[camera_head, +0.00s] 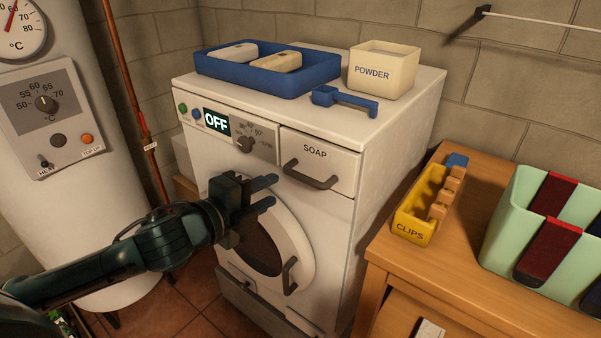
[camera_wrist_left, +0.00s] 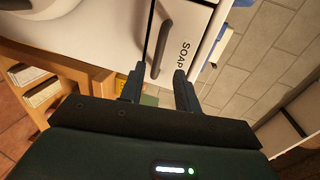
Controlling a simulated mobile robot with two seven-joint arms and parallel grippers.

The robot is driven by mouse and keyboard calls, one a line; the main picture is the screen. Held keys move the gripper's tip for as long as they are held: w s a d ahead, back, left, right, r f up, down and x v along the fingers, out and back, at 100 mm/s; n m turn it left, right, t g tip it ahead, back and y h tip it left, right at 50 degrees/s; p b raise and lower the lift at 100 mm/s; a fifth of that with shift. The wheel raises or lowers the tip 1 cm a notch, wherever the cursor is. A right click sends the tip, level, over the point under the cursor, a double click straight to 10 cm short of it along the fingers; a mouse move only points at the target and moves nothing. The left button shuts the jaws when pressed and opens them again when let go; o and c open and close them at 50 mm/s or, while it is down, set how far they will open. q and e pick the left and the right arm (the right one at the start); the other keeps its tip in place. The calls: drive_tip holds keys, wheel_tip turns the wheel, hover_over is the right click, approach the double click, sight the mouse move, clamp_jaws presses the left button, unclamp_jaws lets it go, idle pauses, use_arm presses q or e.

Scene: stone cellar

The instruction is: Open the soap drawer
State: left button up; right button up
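The soap drawer (camera_head: 330,160) is the white front marked SOAP at the upper right of the washing machine's face; it looks flush with the machine. Its dark grey bar handle (camera_head: 312,176) runs along the lower part. My left gripper (camera_head: 274,192) is in front of the machine, left of and a little below the handle in the head view, with two fingers apart and nothing between them. In the left wrist view the gripper (camera_wrist_left: 158,74) points toward the drawer front (camera_wrist_left: 183,25), and the handle (camera_wrist_left: 161,50) shows beyond and between the fingertips, apart from them. My right gripper is not in view.
The washing machine (camera_head: 400,130) carries a blue tray (camera_head: 265,85), a POWDER box (camera_head: 383,70) and a blue scoop (camera_head: 345,101). Its round door (camera_head: 300,240) is below my gripper. A wooden table (camera_head: 465,285) with a yellow CLIPS box (camera_head: 408,228) stands right; a boiler (camera_head: 60,200) stands left.

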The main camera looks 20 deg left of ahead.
sight(296, 177)
use_arm(q)
drive_tip(key=p+x, duration=0.1)
drive_tip(key=x, duration=0.9)
drive_tip(key=shift+w, duration=0.15)
clamp_jaws()
